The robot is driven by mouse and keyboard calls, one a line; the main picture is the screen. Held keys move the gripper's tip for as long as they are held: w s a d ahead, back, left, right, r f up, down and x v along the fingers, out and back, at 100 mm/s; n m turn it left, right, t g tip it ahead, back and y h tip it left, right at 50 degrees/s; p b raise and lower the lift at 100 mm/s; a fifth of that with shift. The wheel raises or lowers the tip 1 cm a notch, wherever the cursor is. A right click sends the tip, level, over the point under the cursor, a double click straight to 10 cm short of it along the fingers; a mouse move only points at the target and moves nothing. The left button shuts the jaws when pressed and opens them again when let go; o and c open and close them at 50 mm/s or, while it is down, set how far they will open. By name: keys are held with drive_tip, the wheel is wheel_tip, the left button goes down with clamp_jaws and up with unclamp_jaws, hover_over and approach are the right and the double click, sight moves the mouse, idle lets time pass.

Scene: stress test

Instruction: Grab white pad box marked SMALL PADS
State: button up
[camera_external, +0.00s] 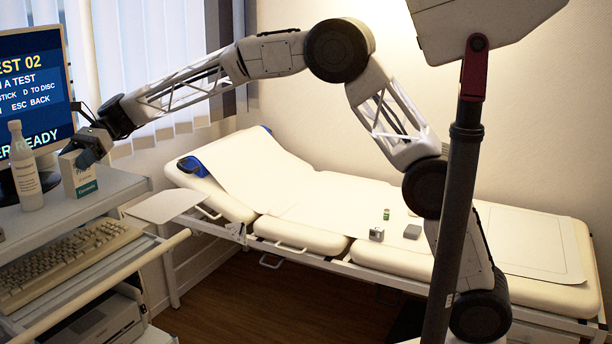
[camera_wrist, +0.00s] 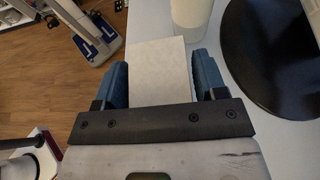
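A small white box with a green lower part (camera_external: 80,178) stands upright near the edge of the desk top, just right of a white bottle. Its print is too small to read for sure. My gripper (camera_external: 88,150) is at the box's top, coming from above. In the wrist view the pale top of the box (camera_wrist: 158,68) lies between the two blue fingers of my gripper (camera_wrist: 162,80). The fingers flank it closely on both sides. I cannot tell whether they press on it. The box seems to rest on the desk.
The white bottle (camera_external: 26,168) stands close beside the box and also shows in the wrist view (camera_wrist: 190,12). A monitor (camera_external: 36,90) is behind, a keyboard (camera_external: 62,262) lower in front. The exam couch (camera_external: 330,205) holds a few small items.

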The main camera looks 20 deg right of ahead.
drive_tip(key=c, duration=0.7)
drive_tip(key=shift+o, duration=0.2)
drive_tip(key=shift+r, duration=0.1)
drive_tip(key=shift+r, duration=4.95)
